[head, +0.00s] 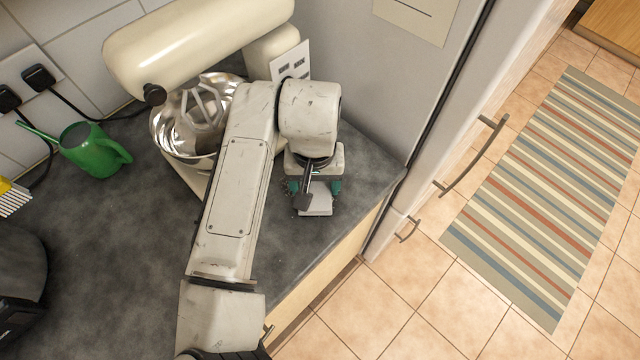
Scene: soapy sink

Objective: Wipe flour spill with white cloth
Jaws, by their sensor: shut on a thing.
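My gripper (315,188), with teal fingertips, is low over the dark counter near its right front corner. It is shut on the white cloth (317,204), a small pale block-like piece that shows below and between the fingers. The cloth appears to be at the counter surface, but I cannot tell if it touches. Some faint speckles show on the counter just left of the fingers; I cannot tell whether they are flour. My wrist and arm hide the counter behind and left of the gripper.
A cream stand mixer (190,45) with a steel bowl (180,125) stands behind my arm. A green watering can (92,150) is at the left. The tall grey cabinet (400,90) borders the counter on the right. The counter's front edge is close to the gripper.

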